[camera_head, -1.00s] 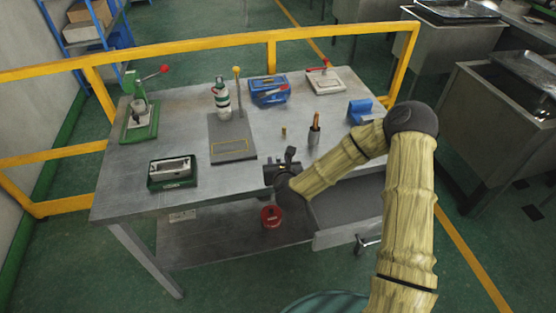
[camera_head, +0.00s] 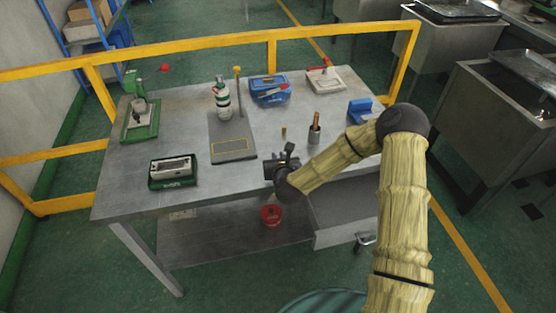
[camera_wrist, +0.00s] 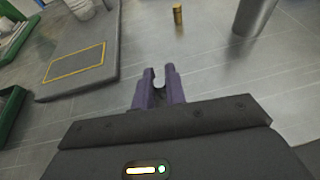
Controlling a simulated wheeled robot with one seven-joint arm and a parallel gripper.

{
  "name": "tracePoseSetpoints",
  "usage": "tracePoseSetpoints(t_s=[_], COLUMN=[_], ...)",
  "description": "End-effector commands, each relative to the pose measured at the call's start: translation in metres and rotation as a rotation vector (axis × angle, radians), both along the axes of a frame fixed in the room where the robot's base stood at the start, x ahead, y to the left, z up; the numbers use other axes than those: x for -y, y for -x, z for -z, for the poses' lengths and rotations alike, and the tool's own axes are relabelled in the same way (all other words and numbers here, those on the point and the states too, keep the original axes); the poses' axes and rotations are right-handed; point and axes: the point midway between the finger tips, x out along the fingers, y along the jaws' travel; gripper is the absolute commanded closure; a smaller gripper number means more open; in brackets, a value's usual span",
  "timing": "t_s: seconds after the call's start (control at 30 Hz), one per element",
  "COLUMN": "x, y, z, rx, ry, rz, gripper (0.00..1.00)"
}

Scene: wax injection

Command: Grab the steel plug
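A small brass-coloured upright cylinder (camera_head: 284,132), possibly the steel plug, stands alone on the metal table. It also shows near the top of the wrist view (camera_wrist: 177,14).
A grey cup (camera_head: 314,136) with a brown-handled tool stands right of the cylinder. A green-based metal box (camera_head: 173,171) is front left. A blue case (camera_head: 269,91) is at the back. An open drawer (camera_head: 345,208) juts out in front.

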Motion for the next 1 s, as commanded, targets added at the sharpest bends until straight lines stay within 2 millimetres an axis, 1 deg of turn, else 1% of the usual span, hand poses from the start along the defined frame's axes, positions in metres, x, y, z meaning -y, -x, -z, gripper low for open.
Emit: tracePoseSetpoints(t_s=[0.3, 0.37, 0.47, 0.57, 0.8, 0.9, 1.0], x=[0.000, 0.000, 0.000, 0.001, 0.000, 0.000, 0.000], y=[0.000, 0.000, -0.001, -0.001, 0.000, 0.000, 0.000], z=[-0.001, -0.003, -0.011, -0.026, -0.073, -0.089, -0.097], rx=[0.000, 0.001, 0.003, 0.004, 0.005, 0.004, 0.002], ry=[0.000, 0.000, 0.000, -0.001, 0.000, 0.001, 0.000], rz=[0.000, 0.000, 0.000, 0.000, 0.000, 0.001, 0.001], gripper=[1.00, 1.00, 1.00, 1.00, 1.00, 1.00, 1.00])
